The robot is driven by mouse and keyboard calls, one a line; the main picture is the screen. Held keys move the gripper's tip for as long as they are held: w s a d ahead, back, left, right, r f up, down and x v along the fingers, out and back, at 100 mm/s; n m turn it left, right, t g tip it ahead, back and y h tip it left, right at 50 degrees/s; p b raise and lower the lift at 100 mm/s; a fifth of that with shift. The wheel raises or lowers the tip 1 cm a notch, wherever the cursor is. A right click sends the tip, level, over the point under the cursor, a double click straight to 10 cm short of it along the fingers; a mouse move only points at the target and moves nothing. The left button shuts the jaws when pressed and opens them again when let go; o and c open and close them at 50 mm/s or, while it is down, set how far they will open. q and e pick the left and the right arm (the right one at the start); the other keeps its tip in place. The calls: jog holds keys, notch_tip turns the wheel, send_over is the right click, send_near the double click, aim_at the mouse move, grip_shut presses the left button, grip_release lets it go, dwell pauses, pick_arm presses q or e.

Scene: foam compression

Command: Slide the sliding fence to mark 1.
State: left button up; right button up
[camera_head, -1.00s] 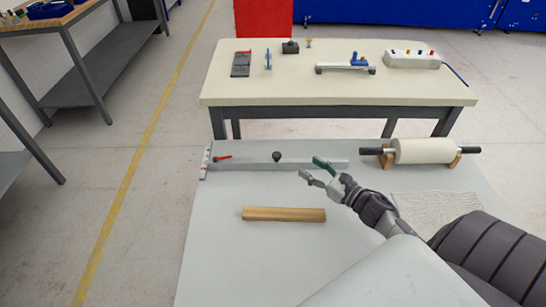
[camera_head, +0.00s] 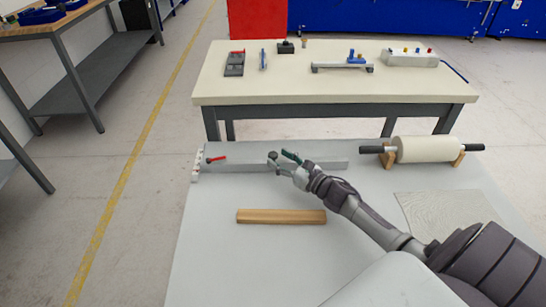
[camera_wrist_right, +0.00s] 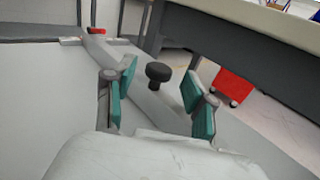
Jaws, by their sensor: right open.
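The sliding fence (camera_head: 325,158) is a long grey bar lying across the far part of the light grey table. A black knob (camera_head: 272,155) stands on it, and a red lever (camera_head: 216,158) sits near its left end. A pale strip with small marks (camera_head: 197,165) is at that end; the mark numbers are too small to read. My right gripper (camera_head: 281,161) is open at the knob. In the right wrist view the black knob (camera_wrist_right: 158,73) stands between and beyond the green-padded fingers (camera_wrist_right: 160,92), apart from both. My left gripper is not in view.
A wooden bar (camera_head: 281,216) lies in front of the fence. A cream roller (camera_head: 424,149) rests on wooden supports at the right, with a textured mat (camera_head: 447,215) nearer. A second table (camera_head: 320,92) with several tools stands behind. The table's left front is clear.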

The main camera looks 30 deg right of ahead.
aim_at(277, 157)
jog(key=shift+x, duration=1.7)
grip_shut()
